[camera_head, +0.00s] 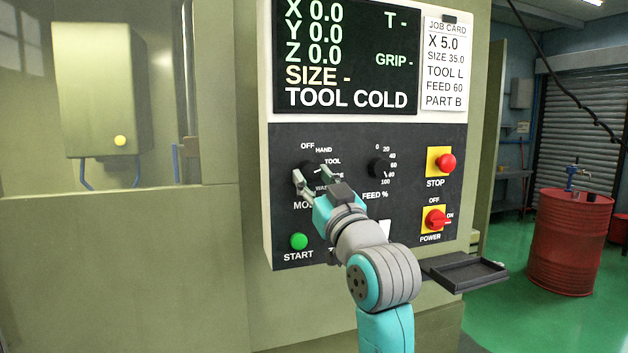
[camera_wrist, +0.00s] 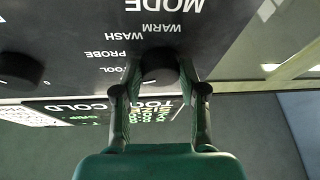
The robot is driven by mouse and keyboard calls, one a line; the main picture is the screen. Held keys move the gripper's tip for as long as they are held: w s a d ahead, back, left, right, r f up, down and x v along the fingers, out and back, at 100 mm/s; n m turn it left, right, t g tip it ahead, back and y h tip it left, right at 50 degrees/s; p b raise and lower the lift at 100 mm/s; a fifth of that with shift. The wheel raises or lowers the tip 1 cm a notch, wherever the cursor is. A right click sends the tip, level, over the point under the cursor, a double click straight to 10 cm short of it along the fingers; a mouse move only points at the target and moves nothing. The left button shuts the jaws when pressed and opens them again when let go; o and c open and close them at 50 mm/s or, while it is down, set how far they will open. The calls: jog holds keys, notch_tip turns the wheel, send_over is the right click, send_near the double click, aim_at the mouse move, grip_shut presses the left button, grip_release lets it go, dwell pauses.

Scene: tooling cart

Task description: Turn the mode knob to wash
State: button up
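The mode knob (camera_wrist: 158,66) is a round black knob on the dark control panel (camera_head: 345,226). Labels off, hand, tool, probe, wash and warm run around it; some are covered in the head view. My gripper (camera_head: 313,176) is at the knob, reaching in from the lower right. In the wrist view, which is upside down, the fingertips of my gripper (camera_wrist: 160,70) lie on both sides of the knob and seem to touch it. The knob's pointer is hidden, so its setting cannot be read.
The feed knob (camera_head: 378,167) is just right of my gripper. The green start button (camera_head: 299,241) is below, and the red stop button (camera_head: 446,163) and power switch (camera_head: 435,219) are farther right. The display (camera_head: 346,58) reads TOOL COLD. A black tray (camera_head: 464,273) juts out at lower right.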

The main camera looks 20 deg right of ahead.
jog(key=c, duration=0.4)
jog(key=shift+m, duration=0.3)
jog(key=m+h, duration=0.1)
jog(key=m, duration=0.1)
jog(key=m+h, duration=0.2)
jog(key=m, duration=0.1)
jog(key=m+h, duration=0.1)
jog(key=m, duration=0.1)
jog(key=shift+a+m, duration=0.35)
jog(key=shift+m, duration=0.05)
jog(key=m+h, duration=0.1)
jog(key=m, duration=0.2)
jog(key=m+g+h, duration=0.1)
jog(key=m+h, duration=0.1)
jog(key=m, duration=0.1)
jog(key=shift+a+r+h, duration=0.1)
jog(key=shift+a+h, duration=0.05)
jog(key=shift+h, duration=0.15)
jog(key=shift+r+m+g+h, duration=0.1)
jog(key=shift+m+g+h, duration=0.35)
jog(key=shift+m, duration=0.9)
jog(key=shift+m+g+h, duration=0.35)
jog(key=shift+m+g, duration=0.1)
jog(key=shift+m, duration=0.9)
jog(key=shift+a+m, duration=0.1)
jog(key=shift+m, duration=0.2)
